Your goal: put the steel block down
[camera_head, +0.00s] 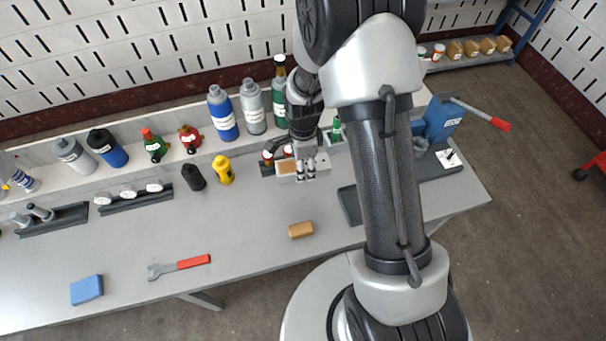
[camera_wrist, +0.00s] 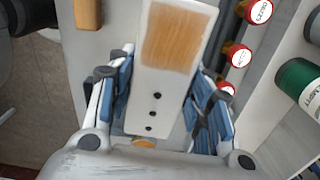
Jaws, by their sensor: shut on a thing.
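The steel block (camera_head: 318,166) is a pale, long block with a brown patch on one face. In the wrist view the steel block (camera_wrist: 155,75) shows this patch and a row of three dark holes. My gripper (camera_head: 306,174) is shut on it; in the wrist view the blue-padded fingers of my gripper (camera_wrist: 163,85) flank its holed end. The block is over the rear part of the grey workbench (camera_head: 250,260), by small red-capped bottles (camera_head: 267,157). I cannot tell whether its underside touches anything.
A tan block (camera_head: 301,230) lies in front of the steel block. A yellow bottle (camera_head: 223,170) and a black bottle (camera_head: 193,177) stand to the left. A dark tray (camera_head: 350,205) lies to the right. A red-handled wrench (camera_head: 180,266) and blue block (camera_head: 87,290) lie front left, with clear bench between.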

